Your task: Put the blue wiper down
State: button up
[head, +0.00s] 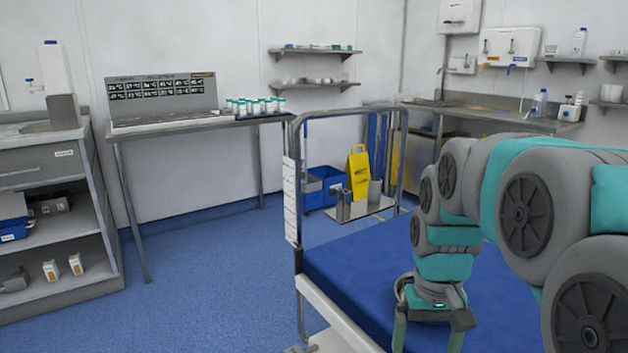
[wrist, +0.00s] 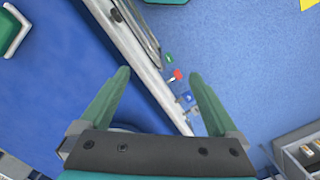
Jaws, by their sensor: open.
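A small blue item (wrist: 187,97) shows near the right finger, beside the table's pale side rail. It is too small to tell whether it is the blue wiper. No other wiper can be made out in either view.
Near the blue item are a small red item (wrist: 177,75) and a green one (wrist: 168,57). A metal end frame (head: 298,140) rises at the table's far end. A yellow sign (head: 358,170) stands beyond it. Blue floor (head: 210,280) is clear to the left.

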jog(key=s+a+f, duration=0.1)
jog(key=s+f, duration=0.2)
jog(key=s, duration=0.6)
jog(key=s+a+f, duration=0.1)
jog(key=s+f, duration=0.3)
jog(key=s, duration=0.6)
jog(key=shift+a+n+g, duration=0.4)
